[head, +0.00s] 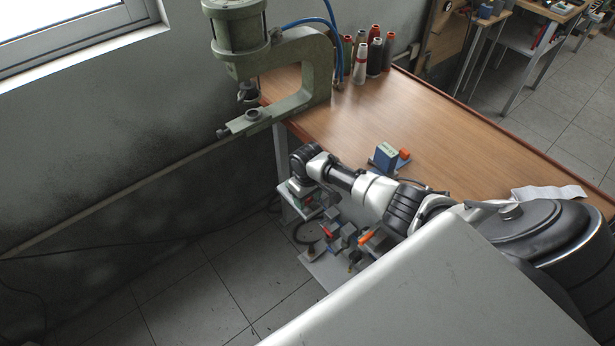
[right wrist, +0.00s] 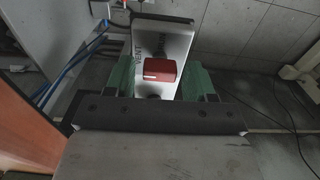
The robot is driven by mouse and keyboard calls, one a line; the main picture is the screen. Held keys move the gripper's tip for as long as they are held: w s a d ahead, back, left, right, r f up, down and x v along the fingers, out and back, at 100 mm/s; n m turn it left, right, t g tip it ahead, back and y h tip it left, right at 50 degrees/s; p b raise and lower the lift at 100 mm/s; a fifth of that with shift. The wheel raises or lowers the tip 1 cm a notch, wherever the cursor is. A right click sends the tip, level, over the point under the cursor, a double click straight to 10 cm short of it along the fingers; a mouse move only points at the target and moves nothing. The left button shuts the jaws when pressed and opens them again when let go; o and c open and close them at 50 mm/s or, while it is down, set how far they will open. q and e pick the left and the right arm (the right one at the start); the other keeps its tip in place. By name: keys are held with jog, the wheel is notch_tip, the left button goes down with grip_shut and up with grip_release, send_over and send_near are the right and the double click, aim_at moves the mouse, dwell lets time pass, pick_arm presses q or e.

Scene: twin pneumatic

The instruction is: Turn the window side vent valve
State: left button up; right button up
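In the right wrist view a red valve knob (right wrist: 160,70) sits on a light plate (right wrist: 168,35) with dark lettering, part of which seems to read VENT. My right gripper (right wrist: 160,82) has its two green fingers on either side of the knob, with a narrow gap showing on each side. Contact with the knob cannot be made out. In the head view my right gripper (head: 300,194) points down beside the near left table corner, small and partly hidden by my wrist. My left gripper is out of view.
A wooden table (head: 445,125) carries a green press (head: 318,75), several thread spools (head: 375,55) and a small blue box (head: 385,157). Below its edge are fittings with a red part (head: 327,231) and an orange part (head: 366,239). A window (head: 70,30) is at upper left; floor there is clear.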

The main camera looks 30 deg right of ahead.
jog(key=shift+o, duration=0.3)
jog(key=shift+r, duration=0.4)
notch_tip(320, 180, up, 10)
dwell(0.5)
